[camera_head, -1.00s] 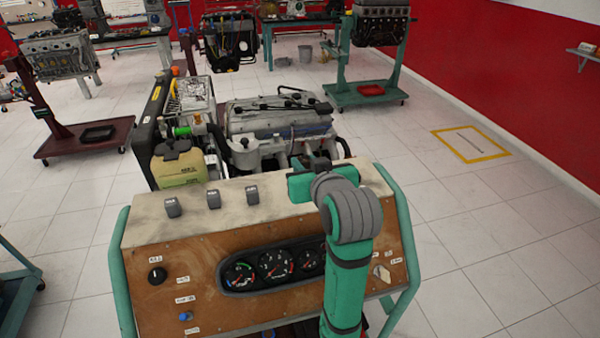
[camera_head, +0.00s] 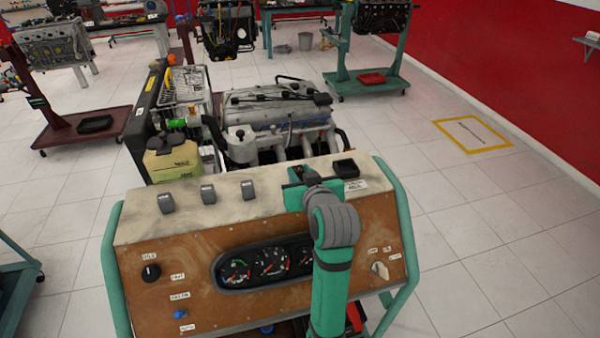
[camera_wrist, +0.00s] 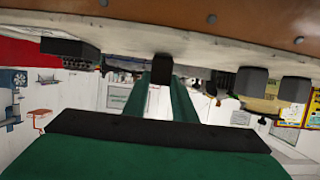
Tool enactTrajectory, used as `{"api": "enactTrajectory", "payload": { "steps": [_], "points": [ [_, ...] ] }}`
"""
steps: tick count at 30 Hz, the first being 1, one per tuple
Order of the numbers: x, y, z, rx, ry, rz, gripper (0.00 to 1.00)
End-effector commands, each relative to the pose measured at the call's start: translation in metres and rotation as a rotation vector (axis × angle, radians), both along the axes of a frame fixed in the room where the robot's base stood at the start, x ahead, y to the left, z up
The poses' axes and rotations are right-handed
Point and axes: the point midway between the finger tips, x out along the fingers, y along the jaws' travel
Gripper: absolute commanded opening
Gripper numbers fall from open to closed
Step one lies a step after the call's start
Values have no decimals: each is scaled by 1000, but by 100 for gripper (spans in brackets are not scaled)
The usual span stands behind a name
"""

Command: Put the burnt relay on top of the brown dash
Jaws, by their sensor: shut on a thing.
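The brown dash (camera_head: 200,247) is a wooden panel with gauges and a pale, worn top, in front of an engine. My gripper (camera_head: 298,178) is over the right half of its top, between the right grey relay and a black open box. It is shut on a small dark block, the burnt relay (camera_wrist: 159,70), which shows between the green fingers in the wrist view. The relay is close to the pale top; I cannot tell whether it touches. My arm hides part of the gauges and the dash front.
Three grey relays (camera_head: 208,194) stand in a row on the left half of the top. The black box (camera_head: 345,168) with a white label (camera_head: 356,185) is just right of my gripper. The engine (camera_head: 275,115) and a yellowish tank (camera_head: 172,160) stand behind the dash.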

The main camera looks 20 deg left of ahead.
Motion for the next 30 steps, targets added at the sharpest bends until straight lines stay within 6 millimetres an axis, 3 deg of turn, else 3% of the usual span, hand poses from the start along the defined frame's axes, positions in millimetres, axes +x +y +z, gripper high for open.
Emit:
{"api": "enactTrajectory", "payload": {
  "steps": [7, 8, 10, 21, 30],
  "points": [
    [0, 0, -3, 0, 0, 0, 3],
    [0, 0, -3, 0, 0, 0, 29],
    [0, 0, -3, 0, 0, 0, 43],
    [0, 0, 2, 1, -1, 0, 43],
    [-37, -26, 18, 1, -3, -3, 43]
  ]
}}
